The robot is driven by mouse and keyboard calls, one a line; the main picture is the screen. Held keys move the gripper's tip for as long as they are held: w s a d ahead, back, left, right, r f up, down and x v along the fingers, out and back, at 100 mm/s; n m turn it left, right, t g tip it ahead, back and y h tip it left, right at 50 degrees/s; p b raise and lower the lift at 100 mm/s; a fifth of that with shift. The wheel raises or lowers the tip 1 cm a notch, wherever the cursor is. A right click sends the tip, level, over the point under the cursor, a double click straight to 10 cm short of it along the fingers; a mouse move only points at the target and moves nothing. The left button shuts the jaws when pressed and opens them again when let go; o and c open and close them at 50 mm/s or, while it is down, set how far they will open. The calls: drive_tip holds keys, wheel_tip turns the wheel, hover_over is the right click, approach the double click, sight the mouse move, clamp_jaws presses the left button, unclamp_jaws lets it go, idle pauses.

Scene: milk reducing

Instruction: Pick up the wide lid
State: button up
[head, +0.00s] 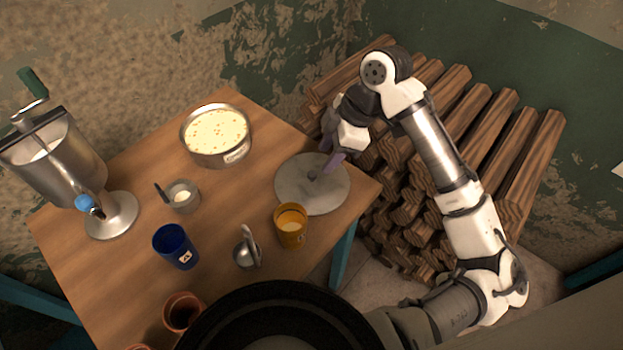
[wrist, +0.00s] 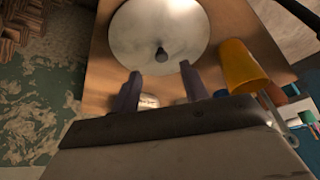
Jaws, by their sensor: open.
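The wide lid (head: 312,196) is a flat, round, grey metal disc with a small dark knob at its middle. It lies on the table near the right corner. It also shows in the wrist view (wrist: 160,22), with its knob (wrist: 161,54) just ahead of my fingers. My gripper (head: 329,167) is over the lid, close to the knob, with its fingers apart. In the wrist view my gripper (wrist: 160,80) has nothing between its fingers. Whether a finger touches the lid cannot be told.
A yellow cup (head: 291,226) stands close to the lid. A wide pot (head: 217,135) of pale food, a small metal cup (head: 183,196), a blue cup (head: 176,247), a metal ladle-like item (head: 247,250) and a metal separator machine (head: 62,160) share the table (head: 135,180). Stacked logs (head: 450,130) lie beyond.

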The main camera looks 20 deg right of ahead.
sight(313, 174)
drive_tip(key=shift+a+p+x, duration=0.1)
drive_tip(key=shift+p+x, duration=0.35)
drive_tip(key=shift+x, duration=1.1)
drive_tip(key=shift+a+p+x, duration=0.15)
drive_tip(key=shift+p+x, duration=0.3)
drive_tip(key=shift+x, duration=1.15)
drive_tip(key=shift+r, duration=0.1)
clamp_jaws()
wheel_tip(313, 174, up, 20)
drive_tip(key=b, duration=0.1)
drive_tip(key=shift+s+b, duration=0.15)
drive_tip(key=shift+b, duration=0.25)
